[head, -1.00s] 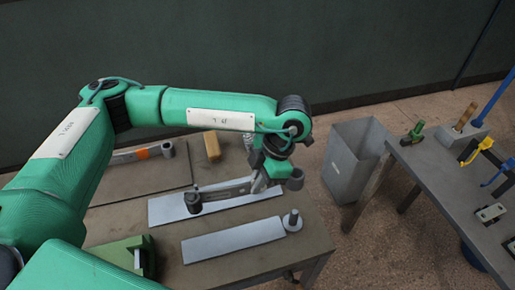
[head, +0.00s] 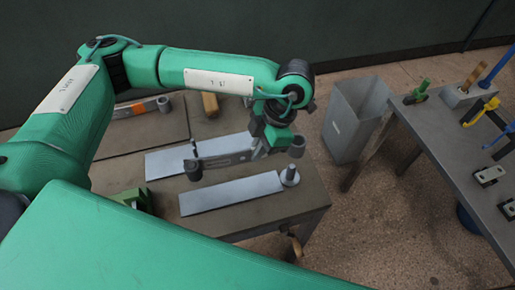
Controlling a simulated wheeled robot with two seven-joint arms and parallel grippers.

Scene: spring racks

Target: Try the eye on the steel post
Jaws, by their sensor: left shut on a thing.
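The steel post (head: 291,173) stands upright on a round base at the right end of a pale flat plate (head: 230,194), near the bench's right edge. My left gripper (head: 268,150) is shut on a grey leaf spring (head: 225,158). The spring has a rolled eye (head: 298,143) at its right end and a dark bush-like end (head: 193,171) at its left. The right eye shows just behind or above the post top, apart from it in the picture. The gripper's fingertips are partly hidden. My right gripper is not in view.
A grey bin (head: 352,120) stands between this bench and a tool table (head: 445,125).

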